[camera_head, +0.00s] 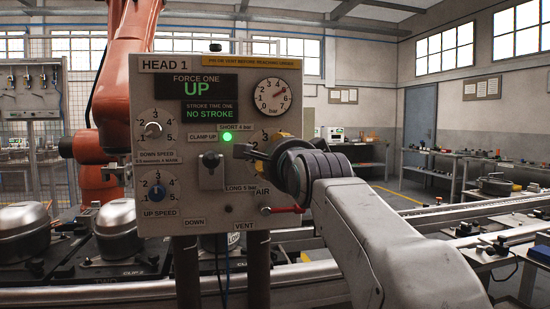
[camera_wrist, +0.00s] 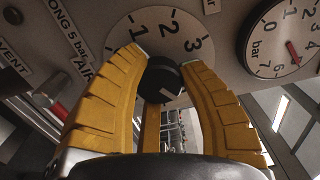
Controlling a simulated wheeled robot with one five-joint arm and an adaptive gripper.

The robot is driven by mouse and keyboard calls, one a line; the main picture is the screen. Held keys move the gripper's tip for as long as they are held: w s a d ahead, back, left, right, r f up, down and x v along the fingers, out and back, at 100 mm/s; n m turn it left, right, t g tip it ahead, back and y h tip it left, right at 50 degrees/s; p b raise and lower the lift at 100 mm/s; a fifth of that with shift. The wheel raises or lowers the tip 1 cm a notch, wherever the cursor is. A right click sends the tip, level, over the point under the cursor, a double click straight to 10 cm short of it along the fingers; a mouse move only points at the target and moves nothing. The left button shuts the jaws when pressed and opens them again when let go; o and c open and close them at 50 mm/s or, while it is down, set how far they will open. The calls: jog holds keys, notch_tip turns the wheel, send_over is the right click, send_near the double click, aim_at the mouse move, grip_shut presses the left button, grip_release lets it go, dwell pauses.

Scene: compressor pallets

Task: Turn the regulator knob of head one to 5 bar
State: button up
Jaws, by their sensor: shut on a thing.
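The head one panel (camera_head: 228,75) stands in front of me, reading "UP" and "NO STROKE". The black regulator knob (camera_wrist: 163,77) sits between my yellow fingers in the wrist view, in front of a round scale (camera_wrist: 160,28) with 1, 2 and 3 showing. My gripper (camera_wrist: 163,66) is shut on this knob. In the head view my gripper (camera_head: 262,150) covers the knob and most of its scale. The pressure gauge (camera_head: 273,96) is above it, and also at the right of the wrist view (camera_wrist: 285,38). Its red needle is visible, but I cannot read it exactly.
A clamp switch (camera_head: 211,160) and two speed knobs (camera_head: 153,129) are to the left. An orange robot arm (camera_head: 115,60) stands behind the panel. Metal compressors (camera_head: 118,220) stand at the lower left.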

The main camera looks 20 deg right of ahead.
jog(key=shift+f+m, duration=0.15)
jog(key=shift+m, duration=0.45)
jog(key=o, duration=1.2)
jog(key=shift+s, duration=0.1)
jog(key=s, duration=0.4)
jog(key=s+a, duration=0.1)
jog(key=s, duration=0.2)
jog(key=s+a, duration=0.1)
jog(key=s, duration=0.3)
jog(key=shift+s, duration=0.3)
